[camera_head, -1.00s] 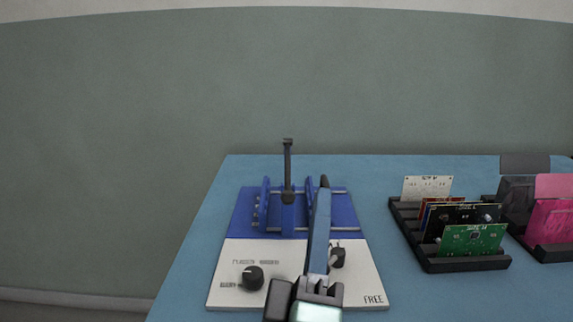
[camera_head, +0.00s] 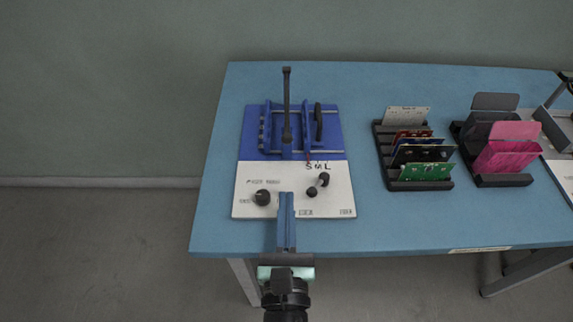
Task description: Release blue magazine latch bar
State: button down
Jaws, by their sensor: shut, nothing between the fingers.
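The blue magazine fixture (camera_head: 268,152) stands on the blue rear half of a board on the table, with blue uprights and metal rails. A tall dark lever (camera_head: 287,105) stands upright at its middle. A short dark bar (camera_head: 318,122) stands at its right side. I cannot tell for sure which part is the latch bar. My gripper (camera_head: 286,198) is shut and empty, its blue fingers pointing at the fixture over the front edge of the white panel. It is apart from the fixture.
The white panel (camera_head: 240,185) carries a black knob (camera_head: 262,198) and a small two-ended black handle (camera_head: 318,185) by the letters S M L. The blue table (camera_head: 400,232) is clear in front.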

jog(key=w, duration=0.3)
jog(key=w+p, duration=0.1)
jog(key=w, duration=0.2)
jog(key=w+p, duration=0.1)
jog(key=w, duration=0.2)
jog(key=shift+w+r, duration=0.25)
jog(key=shift+w, duration=0.05)
jog(key=shift+r+p, duration=0.15)
jog(key=shift+p, duration=0.35)
jog(key=shift+a+r+g+p, duration=0.1)
jog(key=shift+r+g+p, duration=0.25)
jog(key=shift+p, duration=0.55)
jog(key=shift+s+r+p, duration=0.1)
jog(key=shift+p, duration=0.55)
jog(key=shift+g, duration=0.25)
jog(key=shift+r+p, duration=0.35)
jog(key=shift+p, duration=0.7)
